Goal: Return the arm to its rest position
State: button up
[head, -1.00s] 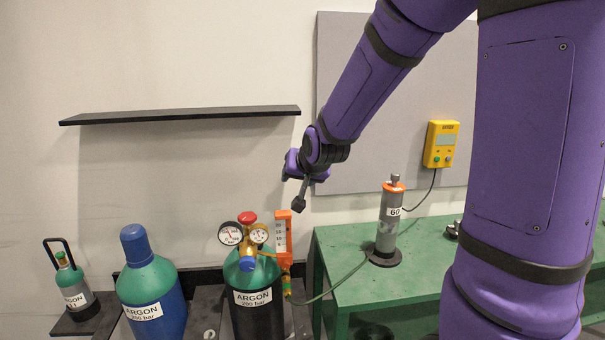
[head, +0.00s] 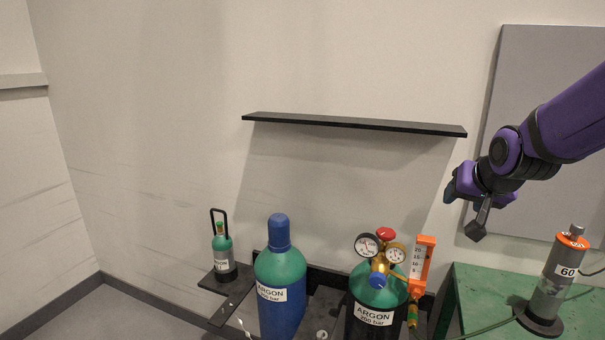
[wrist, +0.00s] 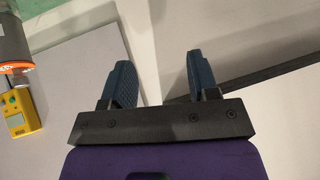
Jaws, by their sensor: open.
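My gripper (head: 449,193) is at the end of my purple arm at the right of the head view, raised above and to the right of the gas cylinders. It touches nothing that I can see. In the wrist view my gripper (wrist: 160,85) shows two blue fingers spread apart with nothing between them. Behind them are the pale wall and the dark edge of the wall shelf (wrist: 270,75).
A black shelf (head: 350,123) juts from the wall. A grey cylinder marked 60 (head: 550,290) stands on the green table (head: 470,290).

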jog(key=s+a+r+n+g, duration=0.1)
jog(key=s+r+n, duration=0.1)
jog(key=s, duration=0.9)
jog(key=s+a+r+n+g, duration=0.2)
jog(key=s+r, duration=0.1)
jog(key=s, duration=0.9)
jog(key=shift+a+r+y, duration=0.2)
jog(key=shift+r+y, duration=0.1)
jog(key=shift+r, duration=0.1)
